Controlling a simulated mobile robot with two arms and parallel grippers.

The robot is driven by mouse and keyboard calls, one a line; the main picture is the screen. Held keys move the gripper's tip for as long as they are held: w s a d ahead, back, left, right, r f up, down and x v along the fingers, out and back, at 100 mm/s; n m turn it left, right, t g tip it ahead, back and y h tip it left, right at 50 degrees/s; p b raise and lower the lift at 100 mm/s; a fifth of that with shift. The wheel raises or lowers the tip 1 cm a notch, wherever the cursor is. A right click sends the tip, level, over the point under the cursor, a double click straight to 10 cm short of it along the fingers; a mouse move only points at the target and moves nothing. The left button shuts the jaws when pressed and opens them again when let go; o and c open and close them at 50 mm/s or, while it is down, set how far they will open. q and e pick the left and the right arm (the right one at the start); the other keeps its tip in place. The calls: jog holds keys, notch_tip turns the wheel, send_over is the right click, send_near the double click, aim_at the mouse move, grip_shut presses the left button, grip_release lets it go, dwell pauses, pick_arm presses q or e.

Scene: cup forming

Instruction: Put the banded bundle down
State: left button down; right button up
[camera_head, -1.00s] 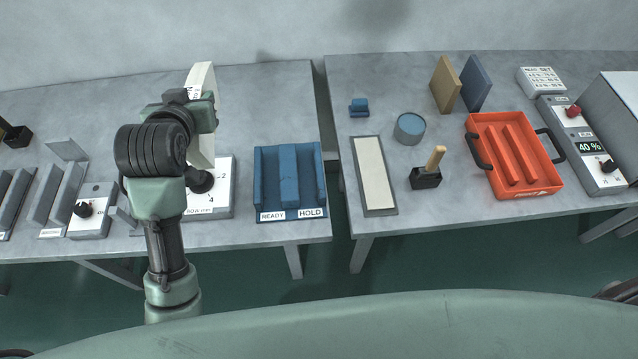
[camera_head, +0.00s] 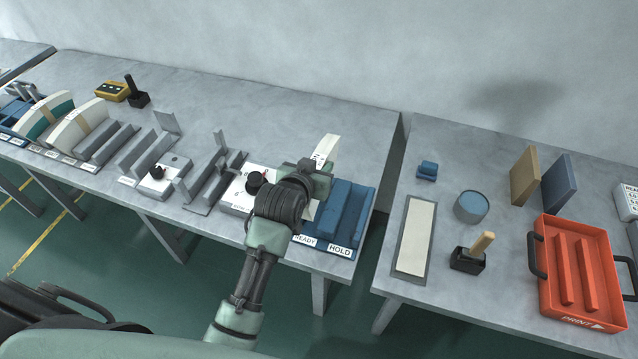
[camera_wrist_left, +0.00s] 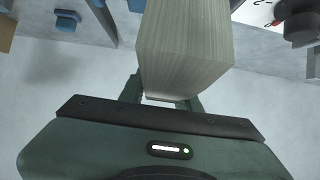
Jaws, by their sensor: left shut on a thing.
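My left gripper (camera_head: 316,172) is shut on the banded bundle (camera_head: 328,150), a pale stack of sheets with printed marks on its edge. The stack stands up out of the jaws in the head view; the arm hides its lower part. In the left wrist view the bundle (camera_wrist_left: 185,45) fills the middle, between the fingers. The blue two-slot tray (camera_head: 368,197), labelled READY and HOLD, lies right at the gripper. The gripper and arm cover its left, READY side. The HOLD side looks empty. Whether the bundle touches the tray cannot be told. My right gripper is not in view.
Left of the tray stand a box with a dark knob (camera_head: 254,181) and grey upright plates (camera_head: 208,178). Other banded stacks (camera_head: 78,124) sit far left. Across a gap, the right table holds a pale pad (camera_head: 415,237), a stamp (camera_head: 470,256) and an orange tray (camera_head: 588,265).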

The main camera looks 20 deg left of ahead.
aim_at(303, 213)
pick_arm(q)
jog(key=shift+f, duration=3.4)
jog(key=c, duration=1)
grip_release()
jog(key=shift+f, duration=0.25)
jog(key=shift+r, duration=0.15)
jog(key=v, duration=1.2)
jog(key=shift+a+b, duration=0.1)
jog(key=shift+b, duration=0.25)
